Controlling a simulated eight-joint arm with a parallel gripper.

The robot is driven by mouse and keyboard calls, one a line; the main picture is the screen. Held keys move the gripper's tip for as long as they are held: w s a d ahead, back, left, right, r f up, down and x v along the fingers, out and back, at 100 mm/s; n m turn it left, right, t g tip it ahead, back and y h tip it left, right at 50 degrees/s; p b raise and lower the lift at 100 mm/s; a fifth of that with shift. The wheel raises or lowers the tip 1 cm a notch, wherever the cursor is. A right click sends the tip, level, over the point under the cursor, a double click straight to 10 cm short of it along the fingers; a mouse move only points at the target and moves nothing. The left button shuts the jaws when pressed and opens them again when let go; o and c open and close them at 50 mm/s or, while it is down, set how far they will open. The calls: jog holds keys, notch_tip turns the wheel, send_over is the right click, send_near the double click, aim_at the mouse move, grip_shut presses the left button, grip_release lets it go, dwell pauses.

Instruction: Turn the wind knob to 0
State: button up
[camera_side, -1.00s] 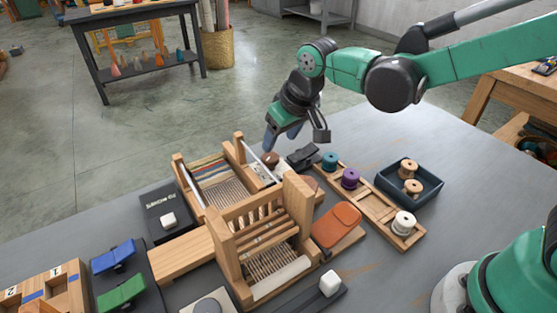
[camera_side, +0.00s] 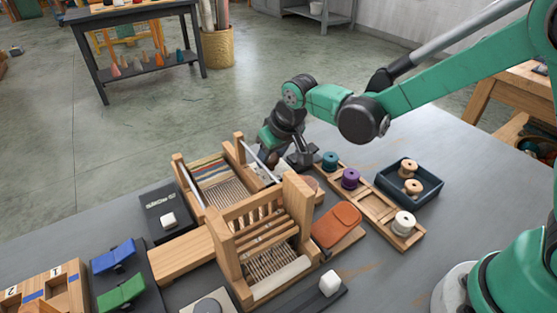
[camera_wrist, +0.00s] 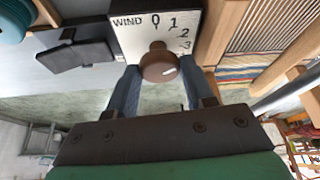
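The wind knob (camera_wrist: 160,63) is a round brown knob on a white plate (camera_wrist: 128,40) marked WIND with the numbers 0, 1, 2 and 3. Firm contact is not clear. In the side view my gripper (camera_side: 268,158) is low at the far end of the wooden loom (camera_side: 262,225), and it largely hides the knob.
A dark pedal-like block (camera_side: 301,157) stands close to the right of my gripper. A rack with thread spools (camera_side: 376,205) and a dark tray (camera_side: 409,182) lie further right. The loom's wooden posts (camera_side: 239,150) rise close to my gripper's left.

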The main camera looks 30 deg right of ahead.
grip_shut()
jog(key=shift+n, duration=0.3)
jog(key=n+y, duration=0.1)
jog(key=n, duration=0.1)
jog(key=n+g+y, duration=0.1)
jog(key=n, duration=0.2)
jog(key=shift+w+d, duration=0.1)
jog(key=shift+d, duration=0.1)
jog(key=n+g, duration=0.1)
jog(key=n, duration=0.2)
jog(key=n+y, duration=0.1)
jog(key=n, duration=0.2)
jog(key=shift+w+g, duration=0.1)
jog(key=shift+g, duration=0.3)
jog(key=shift+y, duration=0.3)
jog(key=shift+o, duration=1.8)
grip_release()
jog(key=shift+v, duration=2.9)
